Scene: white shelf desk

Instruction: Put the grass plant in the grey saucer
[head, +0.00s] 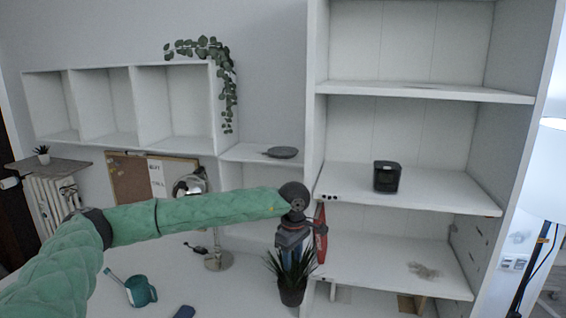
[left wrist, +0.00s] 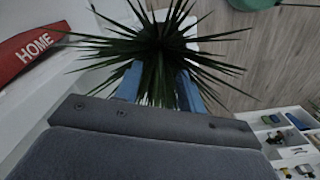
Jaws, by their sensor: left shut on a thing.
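The grass plant (head: 291,272) has spiky dark green leaves and a dark pot, and shows at the lower middle of the head view. My left gripper (head: 291,256) points down over it and is shut on it, with blue fingers among the leaves. In the left wrist view the leaves (left wrist: 158,45) spread out between and past the fingers; the pot is hidden there. I cannot tell whether the pot touches the desk. The grey saucer (head: 283,153) lies on the small shelf above and behind the gripper, and looks empty. My right gripper is not in view.
A red HOME sign (head: 320,234) stands close to the right of the gripper. A lamp (head: 219,260), a teal watering can (head: 140,291) and a dark blue item (head: 185,312) are on the desk. A black box (head: 387,177) sits on the right shelf. Trailing leaves (head: 226,90) hang above.

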